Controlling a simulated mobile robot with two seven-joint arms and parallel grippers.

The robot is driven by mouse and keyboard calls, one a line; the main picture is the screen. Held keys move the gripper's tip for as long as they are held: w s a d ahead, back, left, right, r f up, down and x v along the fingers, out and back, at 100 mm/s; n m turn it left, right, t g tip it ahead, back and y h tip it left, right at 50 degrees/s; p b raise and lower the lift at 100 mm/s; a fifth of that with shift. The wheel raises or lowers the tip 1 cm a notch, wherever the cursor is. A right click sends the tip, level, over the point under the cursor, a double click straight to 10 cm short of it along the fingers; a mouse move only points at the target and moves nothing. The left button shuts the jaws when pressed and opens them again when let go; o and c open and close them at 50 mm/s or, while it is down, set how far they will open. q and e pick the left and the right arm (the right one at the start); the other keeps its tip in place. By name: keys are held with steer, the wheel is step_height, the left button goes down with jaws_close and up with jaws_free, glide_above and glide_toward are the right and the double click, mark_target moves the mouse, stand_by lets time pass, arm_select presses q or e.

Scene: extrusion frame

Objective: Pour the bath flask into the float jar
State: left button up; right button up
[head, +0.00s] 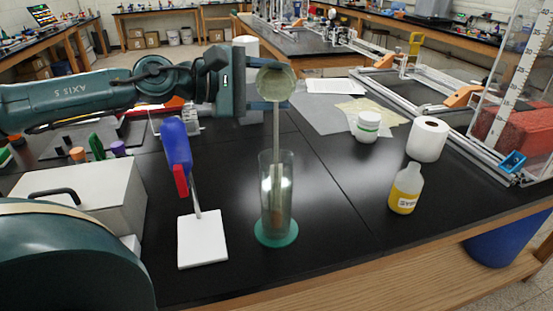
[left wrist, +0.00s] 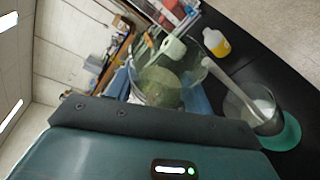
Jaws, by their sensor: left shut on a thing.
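The bath flask (head: 276,83) is a clear glass vessel with murky greenish liquid, tipped far over above the float jar. My left gripper (head: 262,88) is shut on the flask, its blue fingers on either side. A pale stream (head: 276,130) falls from the flask's lower lip into the jar. The float jar (head: 267,190) is a tall clear cylinder standing upright on a round green base. A brownish patch shows low inside it; the liquid level is hard to tell. The left wrist view also shows the flask (left wrist: 165,85) and the jar (left wrist: 240,108). My right gripper is not in view.
A blue and red device on a white plate (head: 202,242) stands close left of the jar. The black table between jar and bottle is clear.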

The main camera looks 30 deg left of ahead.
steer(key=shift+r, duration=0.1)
arm_select(q)
steer(key=shift+r+m+b, duration=0.15)
steer(key=shift+m+b, duration=0.15)
steer(key=shift+b, duration=0.45)
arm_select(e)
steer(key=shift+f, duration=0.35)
arm_select(q)
steer(key=shift+b, duration=0.35)
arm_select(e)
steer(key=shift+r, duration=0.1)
arm_select(q)
steer(key=shift+s+r+m+b, duration=0.1)
steer(key=shift+r+m+b, duration=0.05)
steer(key=shift+m+b, duration=0.2)
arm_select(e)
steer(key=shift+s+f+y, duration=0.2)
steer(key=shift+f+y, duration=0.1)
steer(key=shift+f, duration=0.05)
arm_select(q)
steer(key=shift+t+b, duration=0.3)
steer(key=shift+b, duration=0.05)
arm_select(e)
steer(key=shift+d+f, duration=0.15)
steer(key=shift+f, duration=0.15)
